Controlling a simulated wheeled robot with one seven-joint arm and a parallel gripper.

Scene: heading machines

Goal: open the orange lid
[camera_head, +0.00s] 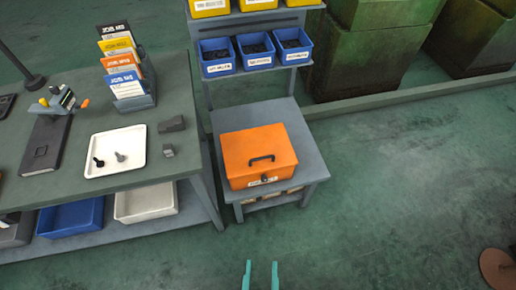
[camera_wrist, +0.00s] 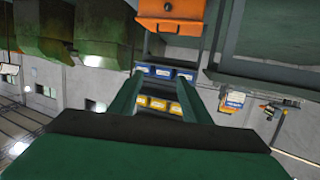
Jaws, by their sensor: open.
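An orange box with an orange lid (camera_head: 243,146) sits on a small grey stand (camera_head: 304,150) in the middle of the head view. The lid is shut and has a dark handle (camera_head: 261,159) on top. A dark latch or lock (camera_head: 264,178) shows on the front, beside a pale label. The orange box also shows upside down at the top of the wrist view (camera_wrist: 187,10). My gripper (camera_head: 261,275) is at the bottom edge of the head view, open and empty, in front of the stand and apart from the box. Its fingers also show in the wrist view (camera_wrist: 158,98).
A grey-green workbench (camera_head: 185,150) stands left, with a white tray (camera_head: 138,142) and upright booklets (camera_head: 122,65). Blue bins (camera_head: 217,66) sit on a rack behind the box. Large green machines (camera_head: 365,45) stand at back right. The floor right of the stand is clear, except for a brown disc (camera_head: 496,267).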

